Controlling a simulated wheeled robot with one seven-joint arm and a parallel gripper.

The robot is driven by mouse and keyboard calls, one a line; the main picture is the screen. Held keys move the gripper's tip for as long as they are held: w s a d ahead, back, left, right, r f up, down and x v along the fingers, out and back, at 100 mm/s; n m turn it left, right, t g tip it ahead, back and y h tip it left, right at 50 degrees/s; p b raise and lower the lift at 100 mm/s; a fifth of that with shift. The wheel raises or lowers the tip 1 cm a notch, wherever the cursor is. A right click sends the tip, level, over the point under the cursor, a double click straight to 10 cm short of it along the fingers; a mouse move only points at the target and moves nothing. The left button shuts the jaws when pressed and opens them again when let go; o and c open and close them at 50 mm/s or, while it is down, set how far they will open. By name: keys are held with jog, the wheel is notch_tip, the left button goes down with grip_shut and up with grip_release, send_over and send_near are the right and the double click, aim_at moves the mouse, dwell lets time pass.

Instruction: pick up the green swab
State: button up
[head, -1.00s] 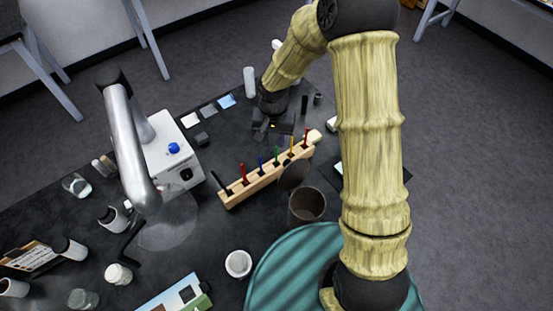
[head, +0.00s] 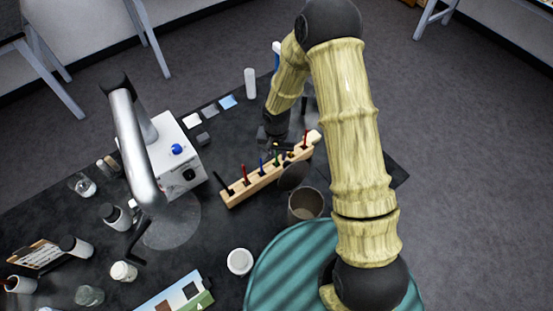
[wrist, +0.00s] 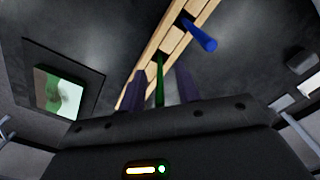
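The green swab (head: 276,154) stands in a slot of the wooden rack (head: 235,195), among black, red, blue and yellow ones. In the head view my gripper (head: 274,138) is low at the far side of the rack, close behind the green swab. In the wrist view the green swab (wrist: 160,84) shows between the two dark fingers of my gripper (wrist: 161,88), with gaps on both sides. The fingers are open; no contact is visible. The blue swab (wrist: 200,36) is outside the fingers, to the right. My arm hides part of the table behind the rack.
A brown cup (head: 306,206) stands just in front of the rack. A white machine (head: 173,155) with a blue knob and a metal arm (head: 138,145) stands to the left. A white cup (head: 239,262) and a teal round surface (head: 280,275) are nearer.

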jog(key=shift+f, duration=0.45)
jog(key=shift+c, duration=0.2)
grip_shut()
